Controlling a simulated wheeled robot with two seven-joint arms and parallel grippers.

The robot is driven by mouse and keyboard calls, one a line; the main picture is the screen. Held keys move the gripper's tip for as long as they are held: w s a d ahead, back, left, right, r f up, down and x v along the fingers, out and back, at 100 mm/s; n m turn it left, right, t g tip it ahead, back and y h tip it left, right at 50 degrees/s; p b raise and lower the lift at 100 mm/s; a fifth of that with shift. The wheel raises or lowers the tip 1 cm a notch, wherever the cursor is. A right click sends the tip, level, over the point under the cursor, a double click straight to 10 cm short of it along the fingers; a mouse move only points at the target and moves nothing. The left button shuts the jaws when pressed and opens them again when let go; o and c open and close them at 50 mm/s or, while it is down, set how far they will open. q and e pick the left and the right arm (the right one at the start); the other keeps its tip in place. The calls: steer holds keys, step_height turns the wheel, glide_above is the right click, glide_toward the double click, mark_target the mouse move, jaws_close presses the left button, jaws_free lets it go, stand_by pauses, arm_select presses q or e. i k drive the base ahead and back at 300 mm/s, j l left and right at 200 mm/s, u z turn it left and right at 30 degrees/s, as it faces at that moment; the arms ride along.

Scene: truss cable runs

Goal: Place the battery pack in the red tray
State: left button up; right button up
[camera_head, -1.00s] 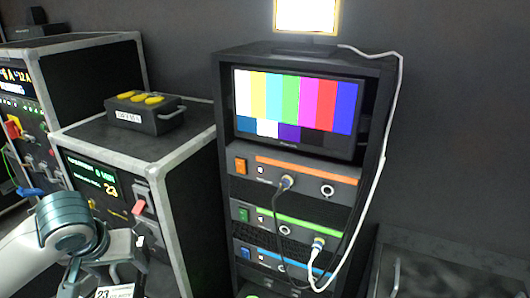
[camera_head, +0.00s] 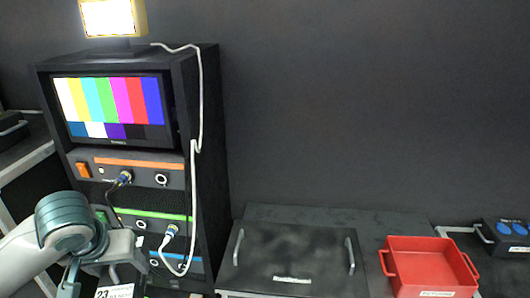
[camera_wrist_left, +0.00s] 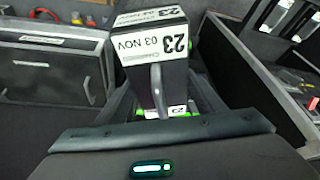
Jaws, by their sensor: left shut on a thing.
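My left gripper (camera_head: 115,272) is at the lower left of the head view, in front of the equipment rack. It is shut on the battery pack (camera_head: 115,292), a dark block with a white label reading 23, mostly cut off by the bottom edge. In the left wrist view the battery pack (camera_wrist_left: 150,38) shows its label "23 03 NOV" beyond the gripper body. The red tray (camera_head: 431,245) stands at the lower right of the head view, well to the right of the gripper, and looks empty. My right gripper is not in view.
The rack (camera_head: 210,130) with a colour-bar monitor (camera_head: 110,105) and a loose white cable (camera_head: 199,100) stands behind the gripper. A dark lidded case with handles (camera_head: 290,262) lies between rack and tray. A box with blue buttons (camera_head: 507,236) is right of the tray.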

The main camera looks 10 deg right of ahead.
mark_target(425, 280)
steer(key=k+l+z, duration=0.15)
steer(key=l+z, duration=0.2)
steer(key=l, duration=0.3)
steer(key=l+z, duration=0.3)
steer(key=l, duration=0.3)
steer(key=l+z, duration=0.35)
steer(key=l, duration=0.3)
